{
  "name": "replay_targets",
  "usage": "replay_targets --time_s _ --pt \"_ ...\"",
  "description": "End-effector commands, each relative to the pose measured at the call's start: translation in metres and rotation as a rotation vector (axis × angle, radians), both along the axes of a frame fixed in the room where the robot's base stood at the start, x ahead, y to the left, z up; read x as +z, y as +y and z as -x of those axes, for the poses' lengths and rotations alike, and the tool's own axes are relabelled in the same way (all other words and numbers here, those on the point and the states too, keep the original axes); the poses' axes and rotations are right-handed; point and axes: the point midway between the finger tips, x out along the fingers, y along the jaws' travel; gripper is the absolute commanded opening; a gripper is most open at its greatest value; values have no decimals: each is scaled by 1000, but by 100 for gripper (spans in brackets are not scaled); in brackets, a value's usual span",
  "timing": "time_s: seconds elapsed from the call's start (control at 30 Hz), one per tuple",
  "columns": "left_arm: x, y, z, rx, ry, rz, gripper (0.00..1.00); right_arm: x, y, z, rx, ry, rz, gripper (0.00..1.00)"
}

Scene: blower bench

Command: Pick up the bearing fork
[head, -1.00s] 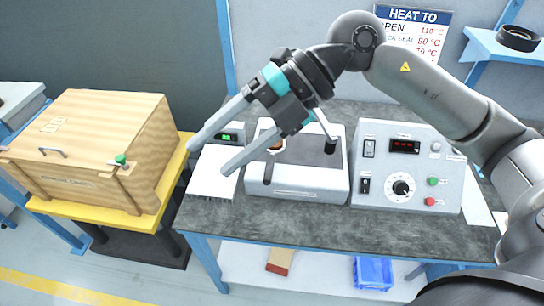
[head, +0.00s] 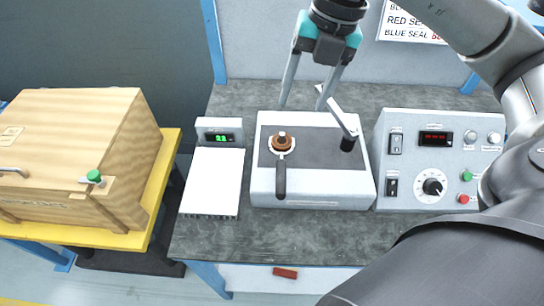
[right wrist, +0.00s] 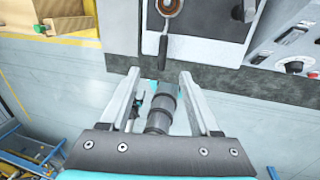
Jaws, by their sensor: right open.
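The bearing fork (head: 280,178), with a dark handle and a pale forked end, lies on the dark top of a white bench unit (head: 330,190). Its forked end is around a copper-coloured ring (head: 283,142) on a post; its handle points to the front. The fork also shows at the top of the right wrist view (right wrist: 163,44). My right gripper (head: 304,106) is open and empty, pointing down; in the head view it appears above and behind the ring. In the right wrist view the fork handle lies beyond the open fingers (right wrist: 160,75). My left gripper is not seen.
An angled lever (head: 342,118) rises on the unit's right side. A control box (head: 440,160) stands to the right, and a scale with a green display (head: 215,180) to the left. A wooden crate (head: 80,150) sits on a yellow stand. The bench's front strip (head: 270,235) is clear.

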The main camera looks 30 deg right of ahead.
Motion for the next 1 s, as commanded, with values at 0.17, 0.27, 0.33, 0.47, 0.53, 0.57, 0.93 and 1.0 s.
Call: replay_targets --time_s 0.17,0.27,0.33,0.47,0.53,0.57,0.93,1.0 --pt "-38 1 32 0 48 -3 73 -36 0 0 1 -1 -1 63" --pt "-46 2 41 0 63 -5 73 -44 0 0 1 -1 -1 63" --pt "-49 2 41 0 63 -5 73 -46 0 0 1 -1 -1 63" --pt "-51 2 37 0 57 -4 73 -56 2 -1 3 2 -2 63" --pt "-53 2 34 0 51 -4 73 -68 4 -1 3 4 -2 63" --pt "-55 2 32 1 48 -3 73 -75 5 -2 3 4 -2 63" --pt "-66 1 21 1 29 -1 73 -139 17 -9 3 1 -3 63" --pt "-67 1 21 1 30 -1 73 -143 17 -9 2 1 -2 63"
